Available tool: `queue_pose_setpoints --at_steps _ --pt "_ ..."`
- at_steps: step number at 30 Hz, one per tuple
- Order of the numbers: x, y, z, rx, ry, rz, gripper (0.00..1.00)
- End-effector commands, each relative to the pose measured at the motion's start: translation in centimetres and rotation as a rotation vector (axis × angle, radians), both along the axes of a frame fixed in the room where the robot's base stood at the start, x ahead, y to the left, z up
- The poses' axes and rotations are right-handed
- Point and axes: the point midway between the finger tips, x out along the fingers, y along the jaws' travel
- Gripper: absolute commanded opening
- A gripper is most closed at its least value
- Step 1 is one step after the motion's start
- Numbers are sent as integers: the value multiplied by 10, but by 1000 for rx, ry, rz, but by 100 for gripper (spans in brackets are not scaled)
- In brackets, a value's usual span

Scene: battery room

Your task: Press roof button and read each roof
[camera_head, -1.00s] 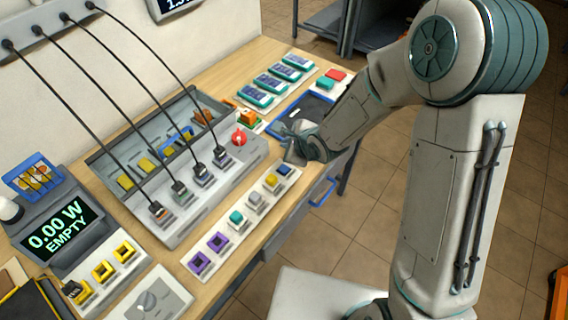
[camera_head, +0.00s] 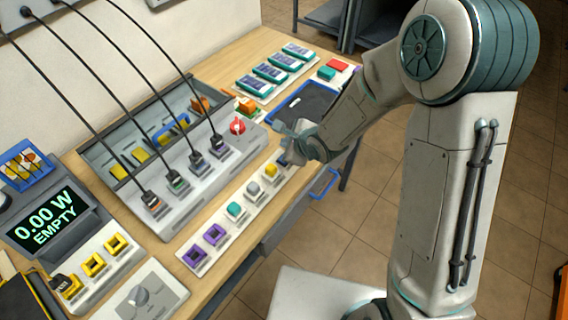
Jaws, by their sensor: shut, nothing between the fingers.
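I cannot tell which part is the roof button. A white strip (camera_head: 222,226) near the bench's front edge bears a teal button (camera_head: 234,209), a grey one (camera_head: 252,189), a yellow one (camera_head: 270,170) and purple square sockets (camera_head: 215,234). My gripper (camera_head: 287,147) is shut and empty, above the far end of this strip, and hides the blue piece there in part. Contact cannot be told. A display (camera_head: 55,222) at the left reads "0.00 W EMPTY". A small house-like piece with an orange top (camera_head: 247,104) stands behind the grey panel's far end.
A grey panel (camera_head: 180,206) with a red knob (camera_head: 237,126) and several plugged black cables fills the middle. Teal modules (camera_head: 262,87), a blue-rimmed tray (camera_head: 283,103) and red and teal blocks (camera_head: 336,65) lie beyond.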

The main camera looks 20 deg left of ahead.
Motion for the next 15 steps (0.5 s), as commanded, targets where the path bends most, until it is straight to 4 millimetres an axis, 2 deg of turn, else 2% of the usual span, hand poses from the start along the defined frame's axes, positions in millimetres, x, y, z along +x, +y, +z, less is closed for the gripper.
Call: queue_pose_setpoints --at_steps 1,6,10,15 --pt "0 1 -14 0 0 2 0" --pt "0 0 -34 0 1 0 0" --pt "0 0 -41 -1 1 -1 0" --pt "0 0 -42 0 1 1 0"
